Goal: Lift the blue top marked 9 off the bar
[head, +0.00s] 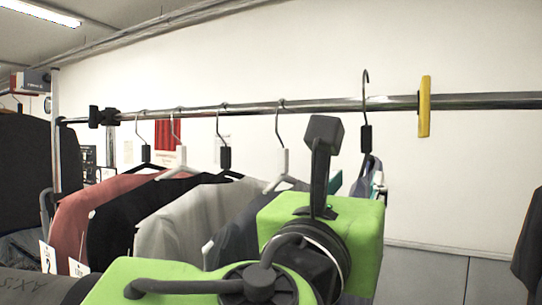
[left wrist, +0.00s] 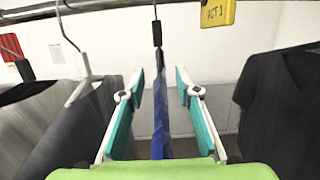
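The blue top (head: 367,174) hangs on a hanger with a black neck (head: 366,138). In the left wrist view the blue top (left wrist: 160,130) is seen edge-on between the fingers of my left gripper (left wrist: 160,85). Light gaps show beside the cloth near the fingertips, and the contact is hard to see. The hanger's hook rises clearly above the bar (head: 320,105), unlike the neighbouring hooks, so the top is held up by my left gripper. My green left wrist hides its lower part in the head view. No number 9 can be read. My right gripper is not in view.
Red, black and grey garments (head: 185,220) hang to the left, the nearest dark grey one close to my wrist. A yellow marker (head: 424,106) sits on the bar to the right. A dark top (left wrist: 285,110) hangs farther right, with free room between.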

